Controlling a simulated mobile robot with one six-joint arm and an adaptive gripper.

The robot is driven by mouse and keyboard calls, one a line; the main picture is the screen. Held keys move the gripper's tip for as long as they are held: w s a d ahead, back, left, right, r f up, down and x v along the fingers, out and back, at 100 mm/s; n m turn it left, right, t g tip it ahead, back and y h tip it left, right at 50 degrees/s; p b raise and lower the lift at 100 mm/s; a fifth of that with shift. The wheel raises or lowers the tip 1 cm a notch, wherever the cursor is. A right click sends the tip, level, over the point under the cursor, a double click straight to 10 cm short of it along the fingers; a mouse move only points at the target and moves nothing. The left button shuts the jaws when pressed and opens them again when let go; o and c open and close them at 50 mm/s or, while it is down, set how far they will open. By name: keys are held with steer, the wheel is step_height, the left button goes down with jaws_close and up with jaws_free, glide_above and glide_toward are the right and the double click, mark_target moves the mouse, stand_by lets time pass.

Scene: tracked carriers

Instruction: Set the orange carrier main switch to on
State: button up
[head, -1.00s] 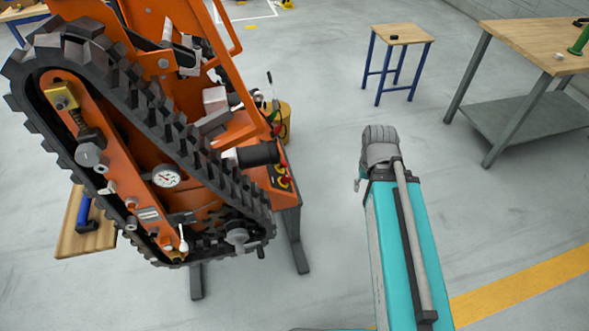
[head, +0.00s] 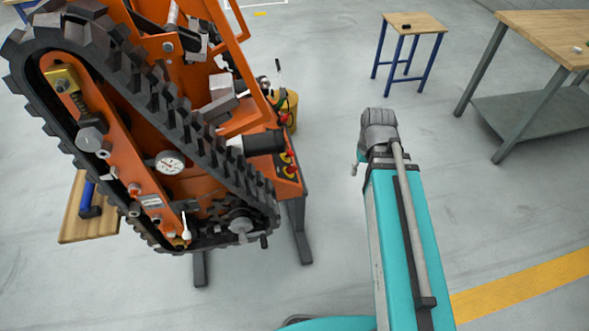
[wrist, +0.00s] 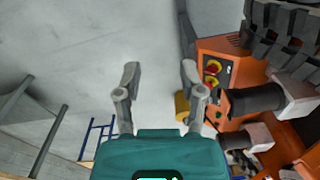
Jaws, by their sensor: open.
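The orange carrier (head: 132,180) stands tilted up at the left of the head view, with a black track along its side. On its right side is a small panel (head: 287,168) with red and yellow controls, partly behind a black cylinder. I cannot read the switch's position. My gripper (wrist: 160,70) is open and empty, left of the panel in the wrist view.
A black cylinder (wrist: 252,99) juts out beside the panel. A yellow bin (head: 290,110) stands behind the carrier. A blue-legged stool (head: 414,25) and a workbench (head: 545,32) stand at upper right. The floor between carrier and arm is clear.

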steer(key=w+a+f+n+y+b, duration=0.1)
steer(key=w+a+f+n+b, duration=0.35)
steer(key=w+f, duration=0.2)
steer(key=w+a+f+n+y+b, duration=0.1)
steer(key=w+a+f+n+b, duration=0.2)
steer(key=w+f+n+b, duration=0.4)
steer(key=n+g+y+b, duration=0.1)
steer(key=n+y+b, duration=0.1)
steer(key=n+b, duration=0.6)
glide_toward(294, 167)
steer(key=shift+w+d+r+n+p, duration=0.15)
steer(key=shift+w+d+r, duration=0.2)
steer(key=shift+r, duration=0.25)
steer(key=shift+w+d+r+n+p, duration=0.15)
steer(key=shift+w+d+r, duration=0.15)
steer(key=shift+r, duration=0.3)
steer(key=shift+s+f, duration=0.1)
steer(key=shift+f, duration=0.05)
steer(key=b+x, duration=1.2)
steer(key=x, duration=0.1)
steer(key=shift+s+a+f+b, duration=0.1)
steer(key=shift+f+b, duration=0.05)
steer(key=shift+b, duration=0.2)
